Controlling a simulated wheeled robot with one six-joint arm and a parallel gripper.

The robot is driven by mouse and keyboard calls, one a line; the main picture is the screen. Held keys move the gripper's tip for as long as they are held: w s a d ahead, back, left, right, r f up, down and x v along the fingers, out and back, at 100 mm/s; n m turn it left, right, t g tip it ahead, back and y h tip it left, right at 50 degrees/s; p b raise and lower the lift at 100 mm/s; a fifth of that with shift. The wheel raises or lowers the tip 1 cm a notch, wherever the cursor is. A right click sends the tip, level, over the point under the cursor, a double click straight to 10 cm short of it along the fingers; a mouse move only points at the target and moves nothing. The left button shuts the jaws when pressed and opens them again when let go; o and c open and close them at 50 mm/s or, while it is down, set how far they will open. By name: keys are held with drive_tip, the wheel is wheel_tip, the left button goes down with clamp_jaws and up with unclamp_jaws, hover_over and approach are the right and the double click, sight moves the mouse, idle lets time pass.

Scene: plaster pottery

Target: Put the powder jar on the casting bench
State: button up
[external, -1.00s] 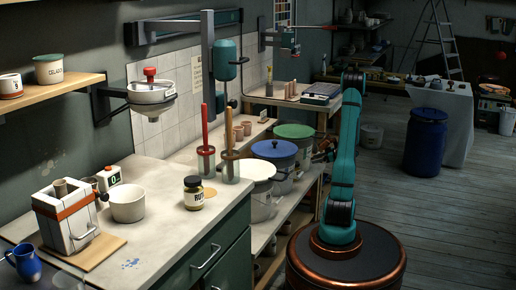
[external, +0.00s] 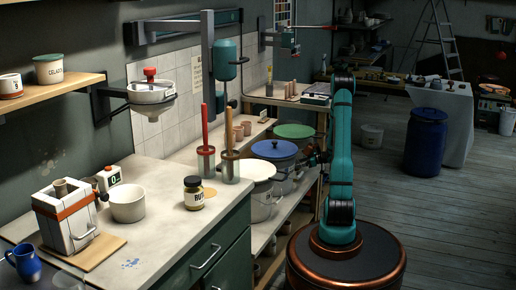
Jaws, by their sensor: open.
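A small jar (external: 193,193) with a dark lid, amber band and pale label stands upright on the pale-topped bench (external: 165,215); its label is too small to read for sure, so I cannot confirm it is the powder jar. The bench also carries a strapped white plaster mould (external: 62,222). A pale canister with a green lid (external: 55,69) stands on the wall shelf. My gripper (external: 313,159) is small and dark beside the lidded buckets, left of my upright teal arm. It is open, with nothing seen in it, and is well apart from the small jar.
Lidded buckets (external: 275,158) fill the low shelf beside my arm. The floor to the right is open up to a blue barrel (external: 425,140).

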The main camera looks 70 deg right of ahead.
drive_tip(key=shift+x, duration=2.65)
drive_tip(key=shift+a, duration=0.15)
drive_tip(key=c, duration=1.2)
drive_tip(key=shift+r, duration=0.1)
drive_tip(key=shift+r, duration=0.25)
drive_tip(key=s, duration=0.6)
drive_tip(key=s+d, duration=0.1)
drive_tip(key=s, duration=0.5)
drive_tip(key=s+d, duration=0.1)
drive_tip(key=s, duration=0.5)
drive_tip(key=shift+d+r, duration=0.25)
drive_tip(key=shift+r, duration=0.15)
